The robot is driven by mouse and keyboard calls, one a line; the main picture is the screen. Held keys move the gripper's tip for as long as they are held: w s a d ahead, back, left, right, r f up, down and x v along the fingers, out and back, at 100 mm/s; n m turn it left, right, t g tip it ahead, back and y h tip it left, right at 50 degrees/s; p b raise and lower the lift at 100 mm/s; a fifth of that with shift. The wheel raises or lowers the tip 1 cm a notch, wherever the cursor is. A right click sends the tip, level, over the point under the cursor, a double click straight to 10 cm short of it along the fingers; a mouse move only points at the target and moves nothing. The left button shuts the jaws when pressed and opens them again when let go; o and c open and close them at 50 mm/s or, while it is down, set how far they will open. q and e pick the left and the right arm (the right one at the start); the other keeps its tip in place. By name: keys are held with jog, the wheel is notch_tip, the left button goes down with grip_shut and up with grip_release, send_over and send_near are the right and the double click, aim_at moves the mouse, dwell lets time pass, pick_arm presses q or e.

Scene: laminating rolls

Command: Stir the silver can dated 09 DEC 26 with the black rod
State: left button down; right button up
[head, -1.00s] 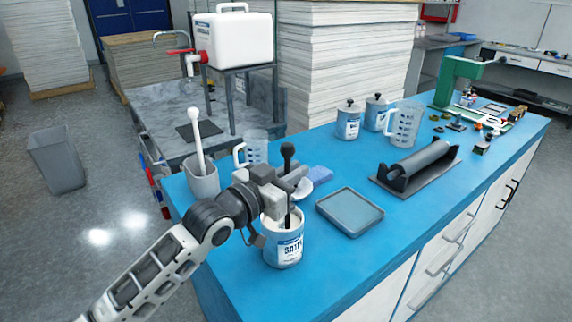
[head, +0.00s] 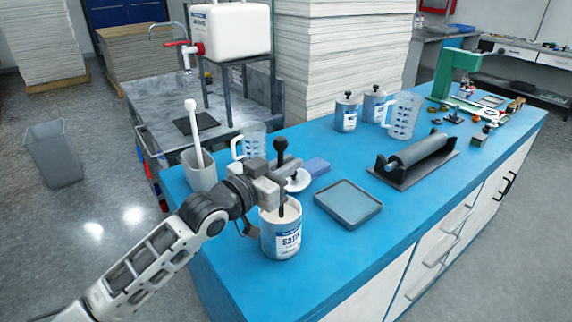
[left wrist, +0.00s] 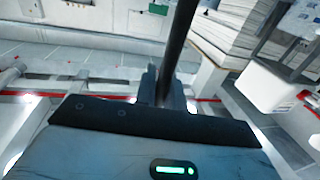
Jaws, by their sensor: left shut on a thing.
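My left gripper (head: 272,184) is shut on the black rod (head: 281,152), below its round knob. The rod stands nearly upright, and its lower part goes into the open top of a silver can (head: 281,243) with a blue and white label. The rod's lower end is hidden inside the can. The label seems to read SATIN; no date is legible. The left wrist view shows the dark rod (left wrist: 178,45) running up from between the fingers. Two more silver cans (head: 346,116) (head: 374,106), with lids and black knobs, stand further back. My right gripper is not in view.
A grey tray (head: 348,204) lies right of the can. A black roller on a stand (head: 417,152) is further right. The front right blue bench top is clear.

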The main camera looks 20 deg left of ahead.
pick_arm(q)
notch_tip(320, 180, up, 12)
dwell(1.0)
jog(key=shift+f, duration=0.15)
dwell(0.3)
jog(key=shift+r, duration=2)
